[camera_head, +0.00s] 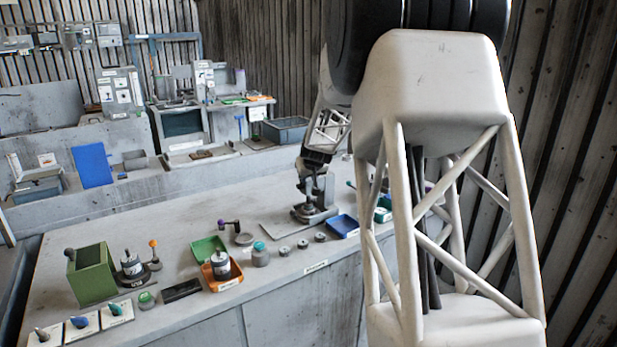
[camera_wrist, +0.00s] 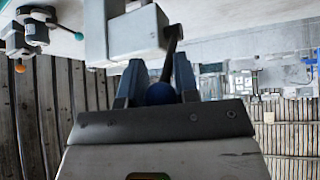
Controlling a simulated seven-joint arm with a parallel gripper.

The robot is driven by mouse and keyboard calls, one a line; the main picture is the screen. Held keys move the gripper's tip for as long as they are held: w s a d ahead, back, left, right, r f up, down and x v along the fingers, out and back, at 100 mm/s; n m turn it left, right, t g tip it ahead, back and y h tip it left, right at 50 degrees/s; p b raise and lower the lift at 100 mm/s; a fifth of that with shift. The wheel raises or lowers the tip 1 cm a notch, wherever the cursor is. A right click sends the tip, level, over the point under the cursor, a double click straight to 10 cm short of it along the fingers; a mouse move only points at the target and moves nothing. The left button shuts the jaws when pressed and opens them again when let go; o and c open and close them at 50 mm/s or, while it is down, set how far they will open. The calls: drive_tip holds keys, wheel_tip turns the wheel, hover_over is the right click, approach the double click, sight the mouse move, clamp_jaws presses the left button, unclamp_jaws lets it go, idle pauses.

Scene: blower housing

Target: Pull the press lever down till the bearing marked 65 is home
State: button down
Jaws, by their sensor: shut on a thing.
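The press (camera_head: 325,190) stands toward the far right part of the bench, partly behind my arm. In the wrist view the press's grey body (camera_wrist: 137,33) shows at the top. Its dark lever (camera_wrist: 172,42) runs from beside that body to a blue ball knob (camera_wrist: 160,94). My gripper (camera_wrist: 160,72) is shut on the blue knob, with one finger on each side of it. In the head view my gripper (camera_head: 314,168) is small and dark at the press. I cannot make out a bearing marked 65 or how it sits.
An orange tray (camera_head: 224,284), a green tray (camera_head: 207,248) and a green box (camera_head: 91,275) stand to the left. Bare bench lies behind the trays.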

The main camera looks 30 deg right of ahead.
drive_tip(key=shift+d+f, duration=0.1)
drive_tip(key=shift+f, duration=0.05)
idle(0.5)
drive_tip(key=c, duration=0.9)
unclamp_jaws()
drive_tip(key=shift+o, duration=0.2)
drive_tip(key=shift+r, duration=0.25)
drive_tip(key=v, duration=0.7)
drive_tip(key=shift+s, duration=0.25)
drive_tip(key=shift+r, duration=0.15)
